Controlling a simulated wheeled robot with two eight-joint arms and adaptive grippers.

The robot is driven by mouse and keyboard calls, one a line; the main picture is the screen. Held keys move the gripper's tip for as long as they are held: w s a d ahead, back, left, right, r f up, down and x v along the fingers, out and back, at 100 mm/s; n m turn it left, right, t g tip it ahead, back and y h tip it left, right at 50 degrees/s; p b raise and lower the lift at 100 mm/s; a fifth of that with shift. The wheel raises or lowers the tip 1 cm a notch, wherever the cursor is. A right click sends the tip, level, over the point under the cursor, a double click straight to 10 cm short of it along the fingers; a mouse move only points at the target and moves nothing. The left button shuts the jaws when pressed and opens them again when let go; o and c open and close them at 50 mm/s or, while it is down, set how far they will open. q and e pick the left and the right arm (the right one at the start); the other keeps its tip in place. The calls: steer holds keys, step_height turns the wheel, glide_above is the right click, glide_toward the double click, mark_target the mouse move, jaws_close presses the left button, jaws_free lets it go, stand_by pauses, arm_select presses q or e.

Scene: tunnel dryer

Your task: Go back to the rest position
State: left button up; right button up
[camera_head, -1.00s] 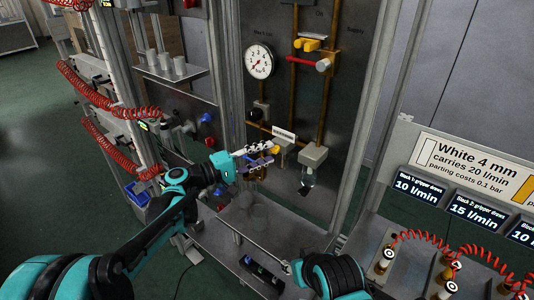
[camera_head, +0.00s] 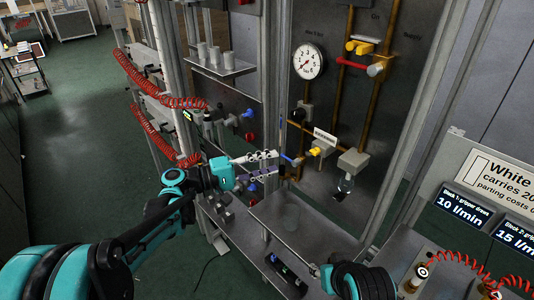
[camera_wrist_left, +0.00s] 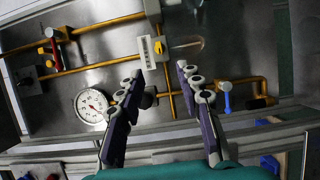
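My left gripper (camera_head: 277,163) is in front of the upright panel (camera_head: 322,110), its two pale-and-purple fingers apart with nothing visible between them. In the head view, its tips point right, near a blue lever (camera_head: 291,160) and a yellow knob (camera_head: 315,152). In the left wrist view, the open gripper (camera_wrist_left: 160,68) faces the panel's yellow pipes, with the blue lever (camera_wrist_left: 226,88) right of the fingers. My right arm (camera_head: 360,282) shows only in part at the bottom edge; its fingers cannot be made out clearly.
A round gauge (camera_head: 308,61) and a red handle (camera_head: 352,62) are on the panel. A metal shelf (camera_head: 285,222) juts out below. Metal posts and red coiled hoses (camera_head: 165,143) stand left. A sloped sign board (camera_head: 490,160) is right. Green floor (camera_head: 75,150) is open at left.

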arm_select(q)
steer(key=s+a+f+t+y+b, duration=0.1)
steer(key=s+a+f+y, duration=0.25)
steer(key=s+f, duration=0.2)
steer(key=s+a+f+y+b, duration=0.1)
steer(key=s+a+f+y, duration=0.25)
steer(key=s+y, duration=0.2)
steer(key=s+a+f+m+t+y+b, duration=0.1)
steer(key=s+a+f+m+y+b, duration=0.1)
steer(key=s+a+f+y, duration=0.6)
steer(key=s+a+f+m, duration=0.1)
steer(key=s+a+f, duration=0.1)
steer(key=s+a, duration=0.2)
steer(key=shift+s+a+t, duration=0.25)
steer(key=shift+a+t, duration=0.05)
steer(key=shift+a, duration=1.6)
steer(key=shift+f, duration=0.15)
steer(key=shift+c, duration=0.4)
